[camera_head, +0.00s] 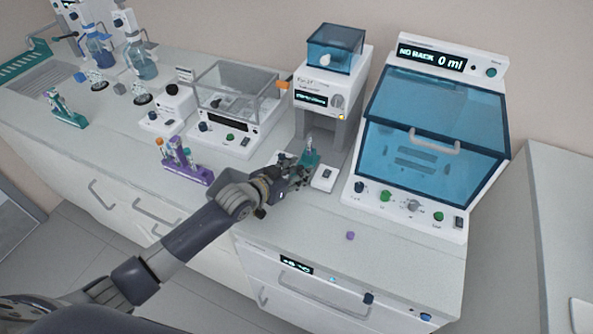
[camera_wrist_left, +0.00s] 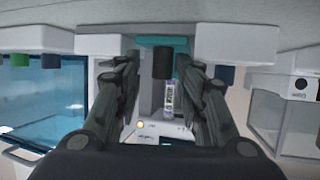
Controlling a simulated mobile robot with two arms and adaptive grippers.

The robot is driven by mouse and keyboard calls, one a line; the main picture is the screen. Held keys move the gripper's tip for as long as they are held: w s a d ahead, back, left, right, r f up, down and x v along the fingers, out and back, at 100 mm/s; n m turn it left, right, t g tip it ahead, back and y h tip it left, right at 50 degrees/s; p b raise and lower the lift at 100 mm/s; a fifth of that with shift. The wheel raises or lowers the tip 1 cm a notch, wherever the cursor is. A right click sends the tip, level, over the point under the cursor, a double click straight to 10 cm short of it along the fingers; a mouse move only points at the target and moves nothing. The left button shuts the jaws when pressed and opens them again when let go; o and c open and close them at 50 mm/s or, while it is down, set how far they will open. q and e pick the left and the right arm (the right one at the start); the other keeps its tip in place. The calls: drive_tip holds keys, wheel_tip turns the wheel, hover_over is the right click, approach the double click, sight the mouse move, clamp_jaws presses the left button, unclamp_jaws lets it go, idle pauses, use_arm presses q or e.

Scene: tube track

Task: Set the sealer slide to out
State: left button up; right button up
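The sealer (camera_head: 325,92) is the white unit with a blue clear hopper on top and an orange tab (camera_head: 283,85) on its left side. A teal tube holder (camera_head: 311,159) with one upright tube (camera_head: 310,145) is at its open bay; how far out the slide is, I cannot tell. My left gripper (camera_head: 298,172) is just in front and left of the holder. In the left wrist view, which is upside down, its fingers (camera_wrist_left: 165,95) are apart, with the tube (camera_wrist_left: 168,98) and teal holder (camera_wrist_left: 180,45) seen between and beyond them. My right gripper is not in view.
A blue-windowed cabinet (camera_head: 349,210) stands to the right, a clear-lidded unit (camera_head: 218,140) to the left. A purple tube rack (camera_head: 200,176) and a loose purple cap (camera_head: 350,236) lie on the bench.

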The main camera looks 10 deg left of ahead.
use_arm(q)
drive_tip(key=shift+a, duration=0.15)
drive_tip(key=shift+s+a+r, duration=0.15)
drive_tip(key=shift+s+a, duration=0.05)
drive_tip(key=shift+s, duration=0.3)
drive_tip(key=shift+v, duration=3.45)
drive_tip(key=shift+d, duration=0.1)
